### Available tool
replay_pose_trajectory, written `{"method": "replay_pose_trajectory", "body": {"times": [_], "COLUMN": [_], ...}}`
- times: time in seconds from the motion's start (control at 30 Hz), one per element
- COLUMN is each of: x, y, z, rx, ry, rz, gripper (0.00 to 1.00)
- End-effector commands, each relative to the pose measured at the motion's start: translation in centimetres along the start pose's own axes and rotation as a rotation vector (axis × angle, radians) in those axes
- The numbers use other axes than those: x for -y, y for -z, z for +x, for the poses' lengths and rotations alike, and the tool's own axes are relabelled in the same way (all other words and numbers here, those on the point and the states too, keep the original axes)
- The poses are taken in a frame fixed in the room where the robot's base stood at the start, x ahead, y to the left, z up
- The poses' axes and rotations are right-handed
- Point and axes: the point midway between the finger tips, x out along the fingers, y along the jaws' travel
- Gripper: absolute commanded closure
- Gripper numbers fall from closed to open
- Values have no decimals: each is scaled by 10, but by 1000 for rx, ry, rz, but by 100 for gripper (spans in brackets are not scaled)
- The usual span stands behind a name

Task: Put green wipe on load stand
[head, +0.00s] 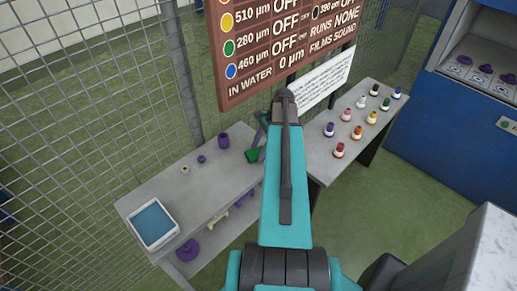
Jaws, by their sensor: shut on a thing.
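A small green piece (254,155), which looks like the green wipe, shows at the tip of my gripper (259,145), above or at the right back part of the left grey table (225,178). My gripper is shut on it. My arm hides part of the gripper, so the exact grip and whether the piece touches the table cannot be told. I cannot tell for sure which thing is the load stand. A purple cylinder (223,141) stands on the table just left of the gripper, with a small purple ring (201,159) and a small beige ring (184,169) further left.
A white tray with a blue inside (153,222) sits at the table's front left. Purple parts (187,250) lie on the lower shelf. Several coloured bottles (340,150) stand on the right table. A brown sign (240,86) and wire fence rise behind; a blue cabinet (440,120) stands right.

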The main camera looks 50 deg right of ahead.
Motion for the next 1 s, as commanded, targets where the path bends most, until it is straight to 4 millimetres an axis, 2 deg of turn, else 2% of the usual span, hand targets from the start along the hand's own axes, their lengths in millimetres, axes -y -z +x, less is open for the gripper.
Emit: {"method": "replay_pose_trajectory", "body": {"times": [0.17, 0.2, 0.3, 0.67, 1.0], "x": [0, 0, 0, 0, 0], "y": [1, 1, 1, 1, 1], "z": [2, 3, 2, 1, -15], "rx": [0, 0, 0, 0, -1], "ry": [0, 0, 0, 0, 2], "rz": [0, 0, 0, 0, 1], "gripper": [70, 51, 34, 34, 34]}}
